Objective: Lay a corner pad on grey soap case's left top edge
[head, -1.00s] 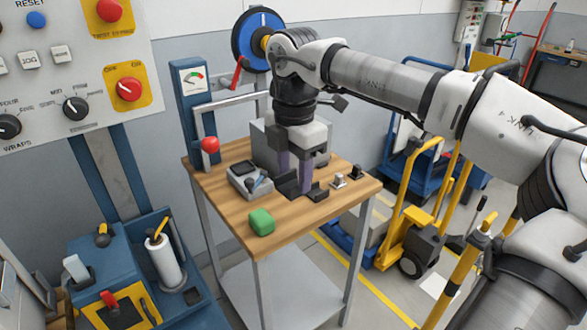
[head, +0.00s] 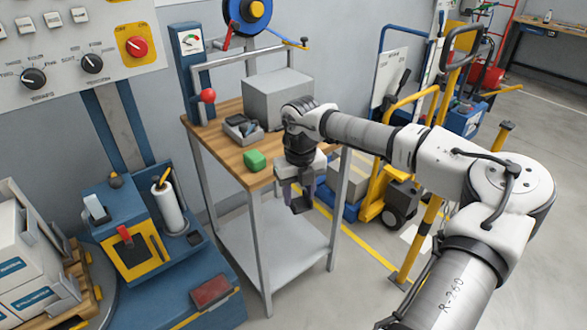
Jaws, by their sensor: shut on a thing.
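My gripper (head: 301,193) points down just off the front right edge of the wooden-topped table (head: 243,166). It is shut on a dark angular piece (head: 300,205), which looks like a black corner pad; its shape is partly hidden by the fingers. At the lower left, light grey and white cases (head: 18,262) with blue labels are stacked on a wooden pallet. I cannot tell which of these is the grey soap case, and the stack is cut by the picture's left edge. My gripper is far to the right of the stack.
A blue machine (head: 135,255) with a white roll stands between the pallet and table. A yellow pallet truck (head: 375,195) stands right of the table.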

